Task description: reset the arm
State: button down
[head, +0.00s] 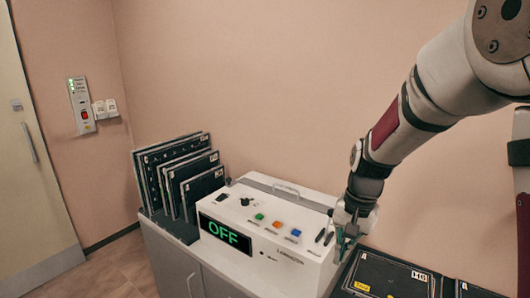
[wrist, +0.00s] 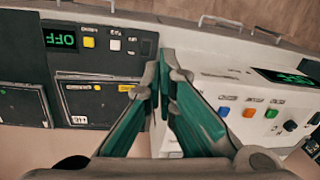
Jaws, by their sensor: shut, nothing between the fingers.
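My arm (head: 405,115) reaches in from the upper right in the head view and bends down at the wrist. My gripper (head: 345,245) points down by the right end of the white console (head: 280,258), close above its edge. I cannot tell if it touches. In the wrist view my gripper (wrist: 164,75) shows teal inner pads, and its fingertips are together with nothing held.
The console has a green OFF display (head: 225,234) and green, orange and blue buttons. Dark plates (head: 160,180) stand in a rack to its left. A dark panel (head: 400,272) lies right of it. A wall switch box (head: 82,105) and door (head: 30,150) are left.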

jog(key=s+r+n+t, duration=0.2)
jog(key=s+r, duration=0.5)
jog(key=s, duration=0.4)
jog(key=s+d+r+n+t+h, duration=0.1)
jog(key=s+r+n+t, duration=0.1)
jog(key=s+r, duration=0.6)
jog(key=shift+s+n+t, duration=0.3)
jog(key=shift+s+n, duration=0.4)
jog(key=shift+s, duration=1.15)
